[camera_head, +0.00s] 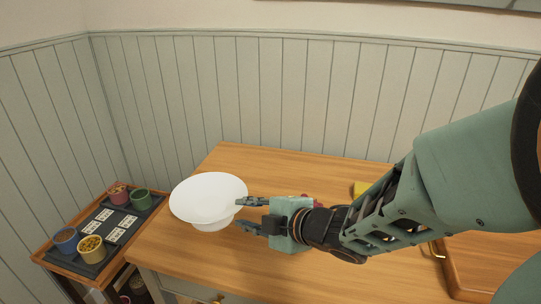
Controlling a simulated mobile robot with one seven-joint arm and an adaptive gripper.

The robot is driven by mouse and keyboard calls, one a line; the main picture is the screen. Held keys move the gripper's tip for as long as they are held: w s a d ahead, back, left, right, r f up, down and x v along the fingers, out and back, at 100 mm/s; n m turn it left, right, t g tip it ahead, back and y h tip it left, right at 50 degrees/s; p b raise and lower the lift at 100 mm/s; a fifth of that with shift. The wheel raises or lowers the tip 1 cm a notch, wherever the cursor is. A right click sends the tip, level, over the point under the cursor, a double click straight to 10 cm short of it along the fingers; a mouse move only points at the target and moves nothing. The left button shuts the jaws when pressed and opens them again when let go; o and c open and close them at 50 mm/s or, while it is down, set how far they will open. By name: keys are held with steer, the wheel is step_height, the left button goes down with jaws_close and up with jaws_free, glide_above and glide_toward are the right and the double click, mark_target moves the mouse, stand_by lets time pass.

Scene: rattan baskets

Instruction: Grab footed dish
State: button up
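The footed dish (207,196) is a wide white bowl on a short foot. It stands upright on the left part of the wooden table in the head view. My gripper (238,213) reaches in from the right at the dish's right side. Its two fingers are spread apart. The upper finger lies at the dish's right rim and the lower finger is beside the foot. I cannot tell whether either finger touches the dish.
The wooden table (270,163) is clear behind the dish. A yellow object (361,188) and a red object partly hidden by my arm lie to the right. A wooden tray (470,262) is at the right. A lower side table (48,252) with several small pots stands at the left.

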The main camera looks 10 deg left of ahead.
mark_target(207, 220)
steer(key=s, duration=0.1)
steer(key=s+a+g, duration=0.1)
steer(key=s+n+y, duration=0.1)
steer(key=shift+s+a+f+g, duration=0.1)
steer(key=shift+a+f+g, duration=0.15)
steer(key=shift+f+g, duration=0.1)
steer(key=shift+s+a, duration=0.15)
steer(key=shift+a, duration=0.1)
steer(key=shift+a+f+p, duration=0.15)
steer(key=shift+a+p, duration=0.2)
steer(key=shift+p, duration=0.05)
steer(key=x, duration=0.4)
steer(key=shift+w+x, duration=0.15)
steer(key=shift+x, duration=1.35)
steer(key=shift+w+x, duration=0.2)
steer(key=shift+x, duration=1.25)
steer(key=shift+d, duration=0.1)
jaws_close()
